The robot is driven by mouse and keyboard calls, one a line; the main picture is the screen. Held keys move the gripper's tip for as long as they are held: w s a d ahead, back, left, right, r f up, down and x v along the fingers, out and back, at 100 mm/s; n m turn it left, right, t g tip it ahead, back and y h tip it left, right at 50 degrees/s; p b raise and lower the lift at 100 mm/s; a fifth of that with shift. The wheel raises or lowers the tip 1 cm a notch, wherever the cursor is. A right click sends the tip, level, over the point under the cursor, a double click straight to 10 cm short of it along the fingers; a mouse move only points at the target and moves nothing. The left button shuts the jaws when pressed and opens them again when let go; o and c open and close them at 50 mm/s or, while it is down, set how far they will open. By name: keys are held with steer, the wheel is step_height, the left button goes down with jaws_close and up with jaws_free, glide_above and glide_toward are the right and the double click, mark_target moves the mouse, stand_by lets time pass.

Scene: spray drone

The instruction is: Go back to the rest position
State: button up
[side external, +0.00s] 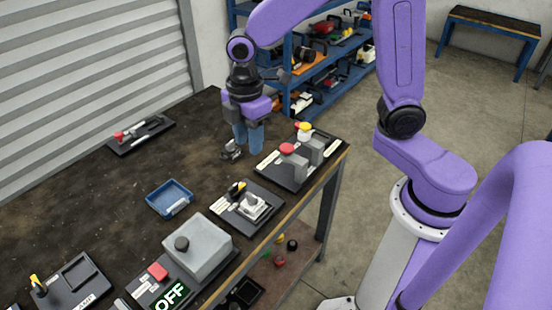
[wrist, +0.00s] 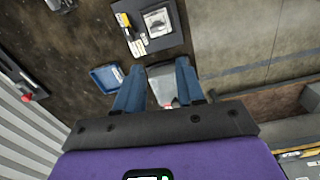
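My gripper (side external: 248,143) hangs fingers-down over the back part of the dark table, left of a black board with red and yellow knobs. Its two blue fingers are apart, as the wrist view also shows (wrist: 159,72). A small grey and dark object (side external: 231,150) shows beside the fingertips; I cannot tell whether it touches them. In the wrist view a grey thing (wrist: 160,84) shows between the fingers, partly hidden, and I see no grip on it. The arm is bent and reaches over the table from the right.
The knob board (side external: 270,170) is close to my gripper. A blue tray (side external: 165,208), a black plate with a small white device (side external: 252,204), and a grey box (side external: 200,247) with an OFF display stand nearer the camera. A red-tipped tool (side external: 120,136) lies far left. Blue shelves (side external: 290,98) stand behind.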

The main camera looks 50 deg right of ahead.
steer(key=s+d+r+m, duration=0.1)
steer(key=s+d+m, duration=0.1)
steer(key=s, duration=0.8)
steer(key=s+d+r+m, duration=0.1)
steer(key=s+d, duration=0.4)
steer(key=s, duration=0.6)
steer(key=shift+d+r+m, duration=0.2)
steer(key=shift+d+m, duration=0.1)
steer(key=shift+m, duration=0.2)
